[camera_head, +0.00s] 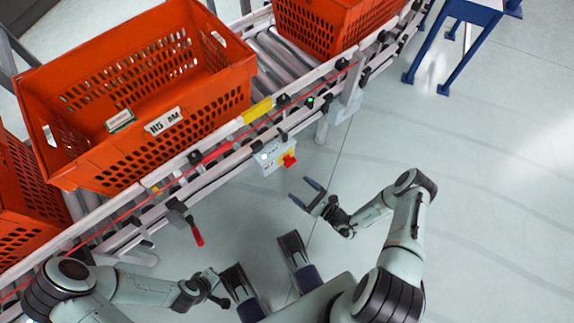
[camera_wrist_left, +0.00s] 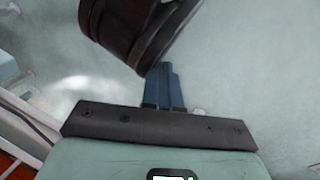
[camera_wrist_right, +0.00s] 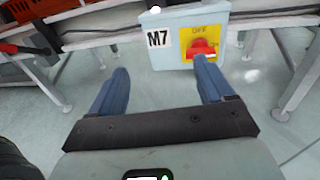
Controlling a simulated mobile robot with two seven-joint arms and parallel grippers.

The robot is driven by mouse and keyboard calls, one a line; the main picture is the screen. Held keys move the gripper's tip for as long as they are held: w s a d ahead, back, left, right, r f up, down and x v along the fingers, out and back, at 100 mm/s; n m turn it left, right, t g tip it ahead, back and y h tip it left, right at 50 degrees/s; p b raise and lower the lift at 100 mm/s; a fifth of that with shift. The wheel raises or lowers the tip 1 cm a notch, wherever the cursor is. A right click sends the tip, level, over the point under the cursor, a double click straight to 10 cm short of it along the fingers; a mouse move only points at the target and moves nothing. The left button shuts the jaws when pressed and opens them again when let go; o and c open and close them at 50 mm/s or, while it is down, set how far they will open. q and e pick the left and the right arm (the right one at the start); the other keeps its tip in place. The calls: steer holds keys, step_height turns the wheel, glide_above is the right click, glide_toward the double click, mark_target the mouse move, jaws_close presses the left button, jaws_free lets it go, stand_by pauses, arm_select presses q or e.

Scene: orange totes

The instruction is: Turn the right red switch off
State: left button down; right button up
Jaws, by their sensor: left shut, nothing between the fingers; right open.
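A red rotary switch (camera_head: 289,160) sits on a yellow plate on the front of a pale grey box (camera_head: 270,158) fixed to the conveyor's side. In the right wrist view the red knob (camera_wrist_right: 202,48) shows close up, under the word OFF, with an M7 label beside it. My right gripper (camera_head: 304,193) is open and empty, in front of and below the box. Its blue fingers are spread in the right wrist view, the right fingertip (camera_wrist_right: 204,62) overlapping the knob's lower edge in the picture. I cannot tell contact. My left gripper (camera_wrist_left: 163,72) is shut and empty, low at left.
A red-handled lever (camera_head: 197,235) hangs from the conveyor rail to the left. Orange totes (camera_head: 222,100) stand on the roller conveyor (camera_head: 285,55). A blue-legged stand (camera_head: 462,45) is at upper right. The floor to the right is clear.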

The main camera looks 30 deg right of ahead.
mark_target(291, 162)
steer(key=d+f+m+t+h+b, duration=0.1)
steer(key=d+f+m+h, duration=0.1)
steer(key=d+f+h, duration=0.15)
arm_select(q)
steer(key=s+a+f+g+b, duration=0.2)
steer(key=s+a+f+b, duration=0.1)
steer(key=s+f, duration=0.4)
steer(key=shift+n+g+y+b, duration=0.3)
steer(key=shift+n+g+b, duration=0.1)
steer(key=shift+b, duration=0.2)
arm_select(e)
steer(key=shift+w+a+r, duration=0.1)
steer(key=shift+w+a, duration=0.1)
steer(key=shift+w, duration=1.95)
steer(key=shift+w+a, duration=0.15)
steer(key=shift+w, duration=2)
steer(key=shift+w+a+r, duration=0.1)
steer(key=shift+w+a, duration=0.1)
steer(key=shift+w, duration=1.95)
arm_select(q)
steer(key=shift+s, duration=0.1)
arm_select(e)
steer(key=c, duration=1)
